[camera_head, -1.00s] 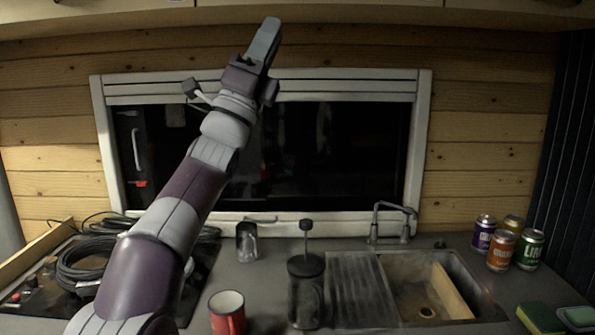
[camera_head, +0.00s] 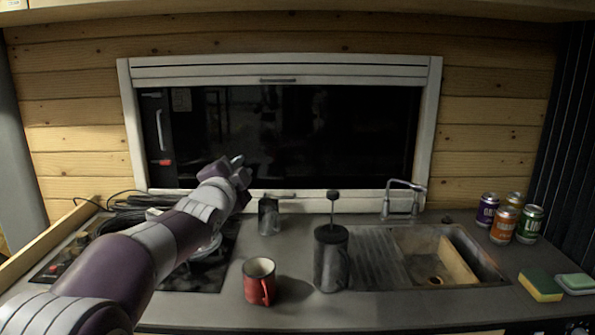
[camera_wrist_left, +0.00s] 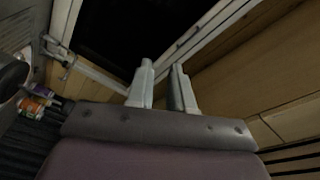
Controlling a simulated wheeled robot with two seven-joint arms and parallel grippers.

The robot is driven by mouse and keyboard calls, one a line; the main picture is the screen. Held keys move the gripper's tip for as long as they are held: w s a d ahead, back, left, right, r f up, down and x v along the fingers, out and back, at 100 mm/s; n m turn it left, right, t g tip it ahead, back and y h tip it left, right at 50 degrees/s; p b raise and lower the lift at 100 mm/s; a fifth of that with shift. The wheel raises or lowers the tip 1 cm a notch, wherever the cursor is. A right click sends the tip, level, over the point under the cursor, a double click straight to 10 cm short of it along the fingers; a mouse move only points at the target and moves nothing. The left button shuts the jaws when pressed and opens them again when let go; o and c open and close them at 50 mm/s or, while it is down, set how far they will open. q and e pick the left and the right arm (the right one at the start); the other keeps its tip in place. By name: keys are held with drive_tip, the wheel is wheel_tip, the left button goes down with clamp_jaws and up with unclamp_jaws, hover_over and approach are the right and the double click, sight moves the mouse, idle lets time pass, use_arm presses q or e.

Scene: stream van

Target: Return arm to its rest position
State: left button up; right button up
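My left arm (camera_head: 150,250) comes in from the lower left of the head view and reaches over the left part of the counter. My left gripper (camera_head: 241,168) is at its end, in front of the window's lower part. In the left wrist view the two grey fingers (camera_wrist_left: 162,75) stand apart with an empty gap between them. The gripper holds nothing. My right gripper is not in view.
A red mug (camera_head: 259,283) and a dark French press (camera_head: 331,259) stand on the counter, right of my arm. The sink (camera_head: 465,262), several cans (camera_head: 504,224) and sponges (camera_head: 541,285) lie further right. A cooktop (camera_head: 205,272) and cables (camera_head: 125,215) are partly behind my arm.

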use_arm(q)
drive_tip(key=s+a+f+n+g+y, duration=0.1)
drive_tip(key=s+a+f+n+g, duration=0.15)
drive_tip(key=f, duration=0.55)
drive_tip(key=s+a+f+n+g+y, duration=0.1)
drive_tip(key=s+f+n+g, duration=0.25)
drive_tip(key=f, duration=0.45)
drive_tip(key=s+a+f+n+g+y, duration=0.15)
drive_tip(key=s+f+n+g, duration=0.35)
drive_tip(key=s+f, duration=1.1)
drive_tip(key=s+a+f+n+g, duration=0.1)
drive_tip(key=s+f+g, duration=0.15)
drive_tip(key=s, duration=0.45)
drive_tip(key=s+f+n+g, duration=0.2)
drive_tip(key=s+g, duration=0.2)
drive_tip(key=s, duration=0.4)
wheel_tip(320, 180, up, 12)
drive_tip(key=p, duration=1.2)
drive_tip(key=shift+w+a+r+t, duration=0.2)
drive_tip(key=shift+w+t, duration=0.1)
drive_tip(key=shift+t, duration=0.05)
